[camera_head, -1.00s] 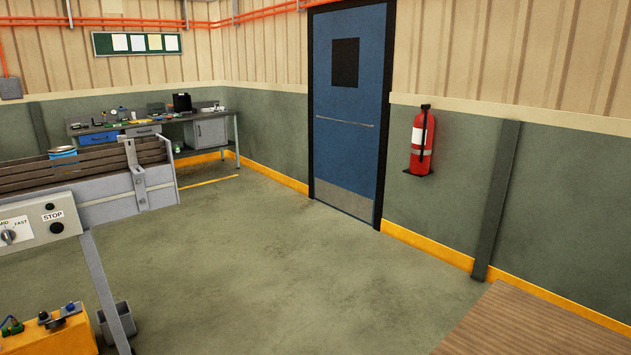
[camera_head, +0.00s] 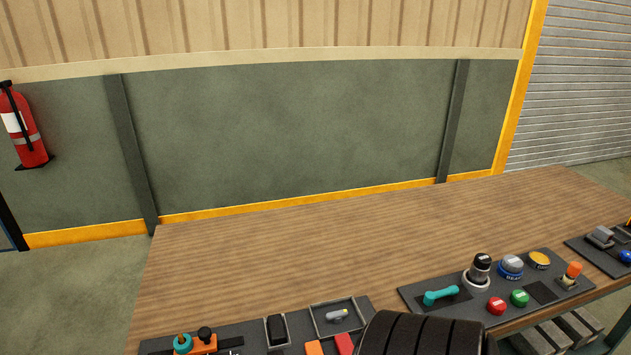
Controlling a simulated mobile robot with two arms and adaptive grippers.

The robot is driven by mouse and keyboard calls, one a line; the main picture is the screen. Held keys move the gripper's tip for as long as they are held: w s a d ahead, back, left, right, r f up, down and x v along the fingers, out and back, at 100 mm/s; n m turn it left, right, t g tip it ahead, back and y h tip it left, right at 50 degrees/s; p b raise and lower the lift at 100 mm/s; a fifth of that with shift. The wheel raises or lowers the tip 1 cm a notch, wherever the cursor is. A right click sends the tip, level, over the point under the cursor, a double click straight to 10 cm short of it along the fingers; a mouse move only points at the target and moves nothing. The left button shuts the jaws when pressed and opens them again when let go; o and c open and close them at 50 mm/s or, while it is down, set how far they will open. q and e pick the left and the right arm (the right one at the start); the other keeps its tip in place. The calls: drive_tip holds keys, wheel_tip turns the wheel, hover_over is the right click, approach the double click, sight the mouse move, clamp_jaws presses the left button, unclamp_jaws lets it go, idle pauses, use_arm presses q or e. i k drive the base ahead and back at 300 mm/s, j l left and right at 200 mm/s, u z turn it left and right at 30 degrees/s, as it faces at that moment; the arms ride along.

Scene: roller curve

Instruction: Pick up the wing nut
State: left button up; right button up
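I cannot make out a wing nut for certain. A small light-grey piece with a yellowish end (camera_head: 338,315) lies in a shallow dark square tray (camera_head: 318,330) near the front of the wooden table; it is too small to tell what it is. A teal knob (camera_head: 183,343) sits on an orange fixture (camera_head: 204,346) at the bottom left, partly cut off by the picture edge. Neither gripper is in view.
The wooden table (camera_head: 290,250) is bare towards the back. A dark panel (camera_head: 410,298) carries a teal lever (camera_head: 440,296), several buttons and knobs. A black ribbed shape (camera_head: 420,335) hides part of the front edge. A fire extinguisher (camera_head: 22,125) hangs at the left.

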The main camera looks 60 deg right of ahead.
sight(335, 317)
drive_tip(key=z, duration=2.1)
